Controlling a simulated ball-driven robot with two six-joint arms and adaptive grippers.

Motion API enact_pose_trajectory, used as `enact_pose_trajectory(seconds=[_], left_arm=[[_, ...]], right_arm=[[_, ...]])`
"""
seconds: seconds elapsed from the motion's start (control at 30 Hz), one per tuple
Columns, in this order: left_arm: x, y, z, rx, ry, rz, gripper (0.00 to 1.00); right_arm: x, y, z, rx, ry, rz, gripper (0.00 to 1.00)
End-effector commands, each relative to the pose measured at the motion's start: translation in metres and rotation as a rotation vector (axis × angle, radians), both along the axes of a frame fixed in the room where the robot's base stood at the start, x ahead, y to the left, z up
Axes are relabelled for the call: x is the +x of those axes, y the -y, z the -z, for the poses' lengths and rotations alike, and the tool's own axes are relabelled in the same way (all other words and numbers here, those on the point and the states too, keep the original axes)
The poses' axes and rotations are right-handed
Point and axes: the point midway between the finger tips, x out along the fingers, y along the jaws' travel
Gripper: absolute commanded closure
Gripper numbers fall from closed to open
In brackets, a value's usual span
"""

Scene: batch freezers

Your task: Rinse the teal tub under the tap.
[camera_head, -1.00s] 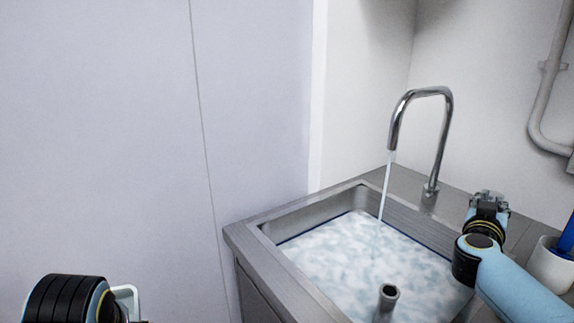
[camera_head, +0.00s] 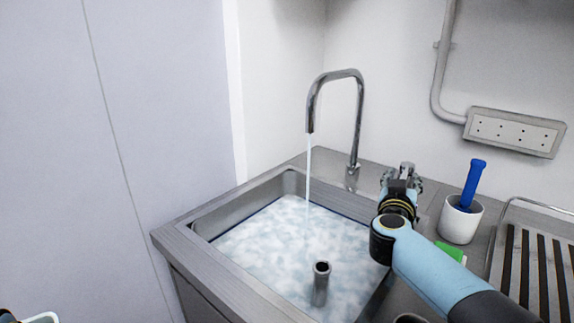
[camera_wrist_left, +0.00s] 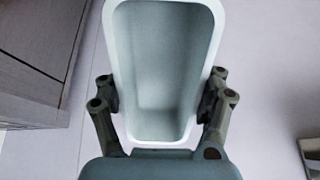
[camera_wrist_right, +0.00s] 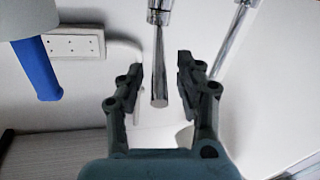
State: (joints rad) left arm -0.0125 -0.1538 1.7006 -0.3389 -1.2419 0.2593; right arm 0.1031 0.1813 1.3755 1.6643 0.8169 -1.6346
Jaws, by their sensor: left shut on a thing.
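The teal tub (camera_wrist_left: 165,60) is pale inside with a white rim. It looks empty in the left wrist view, where my left gripper (camera_wrist_left: 160,95) is shut on it, one finger at each side. Only a bit of the tub's rim (camera_head: 42,318) shows at the head view's bottom left corner. The chrome tap (camera_head: 358,110) runs a thin stream into the sink (camera_head: 190,240), which holds foamy water. My right gripper (camera_head: 401,172) is beside the tap's base. In the right wrist view it is open (camera_wrist_right: 159,72), with a chrome rod (camera_wrist_right: 159,75) between its fingers, apparently untouched.
A standpipe (camera_head: 321,285) rises from the water. Right of the sink stand a white cup (camera_head: 460,222) with a blue-handled tool (camera_head: 473,185), a green sponge-like block (camera_head: 449,251) and a slatted rack (camera_head: 535,265). A tall pale panel (camera_head: 150,120) stands left of the sink.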

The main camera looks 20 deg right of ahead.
Motion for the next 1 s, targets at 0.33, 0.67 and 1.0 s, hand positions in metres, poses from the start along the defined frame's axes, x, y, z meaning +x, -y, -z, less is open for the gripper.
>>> enact_pose_trajectory(seconds=[0.33, 0.67, 1.0], left_arm=[[0.0, 0.0, 0.0, 0.0, 0.0, 0.0, 0.66], [0.0, 0.0, 0.0, 0.0, 0.0, 0.0, 0.66], [0.0, 0.0, -0.013, 0.0, 0.001, 0.0, 0.66]], right_arm=[[-0.047, -0.053, 0.001, 0.003, -0.001, 0.0, 0.64], [-0.056, -0.063, 0.0, 0.001, -0.001, 0.001, 0.64], [-0.055, -0.063, -0.012, 0.0, 0.0, 0.001, 0.64]])
